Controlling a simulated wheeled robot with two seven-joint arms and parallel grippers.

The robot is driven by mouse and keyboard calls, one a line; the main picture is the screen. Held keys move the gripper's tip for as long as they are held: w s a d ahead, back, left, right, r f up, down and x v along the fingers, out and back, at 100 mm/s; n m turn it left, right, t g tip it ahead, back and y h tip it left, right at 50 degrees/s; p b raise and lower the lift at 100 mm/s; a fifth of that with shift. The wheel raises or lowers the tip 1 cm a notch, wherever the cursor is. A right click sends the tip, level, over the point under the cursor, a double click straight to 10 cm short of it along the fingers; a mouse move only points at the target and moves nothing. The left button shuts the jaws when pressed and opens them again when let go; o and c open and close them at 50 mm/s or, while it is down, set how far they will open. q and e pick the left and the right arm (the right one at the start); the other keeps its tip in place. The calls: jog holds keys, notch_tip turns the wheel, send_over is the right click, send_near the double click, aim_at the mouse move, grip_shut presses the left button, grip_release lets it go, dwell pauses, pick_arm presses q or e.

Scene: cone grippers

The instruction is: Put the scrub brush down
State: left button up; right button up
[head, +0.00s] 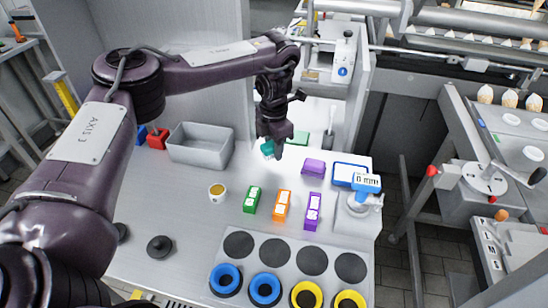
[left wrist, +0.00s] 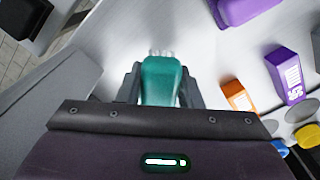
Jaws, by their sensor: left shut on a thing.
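My left gripper (head: 275,143) is over the back middle of the table, pointing down. It is shut on the teal scrub brush (head: 267,148). In the left wrist view the brush (left wrist: 162,80) sits between the two fingers (left wrist: 160,88), with pale bristles at its far end. The gripper hides part of the brush in the head view, and I cannot tell whether the brush touches the table (head: 180,205). My right gripper is not in view.
A grey bin (head: 200,160) stands left of the gripper. A purple block (head: 314,167) and a green item (head: 300,138) lie to the right. Bare table lies between.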

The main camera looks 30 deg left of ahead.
aim_at(274, 165)
pick_arm(q)
notch_tip(274, 165, down, 4)
jog(key=shift+r, duration=0.1)
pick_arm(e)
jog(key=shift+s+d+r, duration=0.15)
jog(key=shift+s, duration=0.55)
pick_arm(q)
jog(key=o, duration=0.9)
jog(key=shift+o, duration=0.2)
jog(key=shift+r, duration=0.25)
notch_tip(274, 165, up, 11)
jog(key=shift+f+p, duration=0.1)
jog(key=shift+p, duration=0.65)
jog(key=shift+r, duration=0.35)
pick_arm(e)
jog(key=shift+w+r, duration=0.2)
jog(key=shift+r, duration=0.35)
pick_arm(q)
jog(key=shift+r, duration=0.1)
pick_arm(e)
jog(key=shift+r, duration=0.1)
